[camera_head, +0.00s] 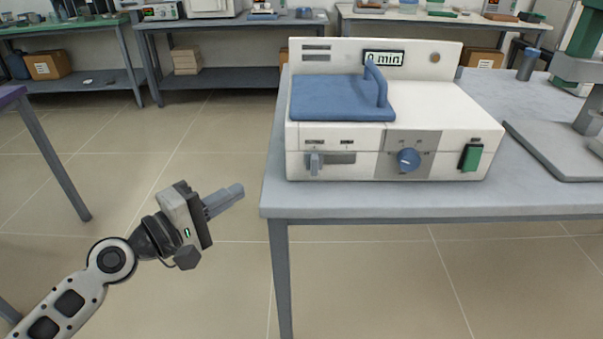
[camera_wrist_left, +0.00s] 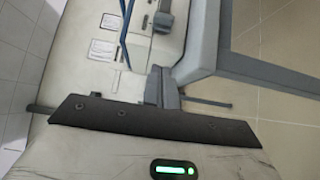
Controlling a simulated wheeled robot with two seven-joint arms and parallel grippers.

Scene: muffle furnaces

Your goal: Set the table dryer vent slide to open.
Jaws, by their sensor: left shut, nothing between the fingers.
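The table dryer (camera_head: 345,143) is a white box with a blue lid and handle, standing on the grey table. Its vent slide (camera_head: 314,163) is a small grey-blue tab at the left end of a dark horizontal slot on the front, under two small labels too small to read. My left gripper (camera_head: 236,190) is shut and empty, left of the table and apart from the dryer, pointing right toward it. In the left wrist view its closed fingers (camera_wrist_left: 162,80) point at the dryer's front, where a grey tab (camera_wrist_left: 163,21) shows. My right gripper is out of view.
The grey table (camera_head: 400,203) has its left edge close to the dryer. A blue dial (camera_head: 408,160) and a green switch (camera_head: 471,158) sit right of the slide. A grey stand base (camera_head: 560,150) is further right. The floor around my left arm is clear.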

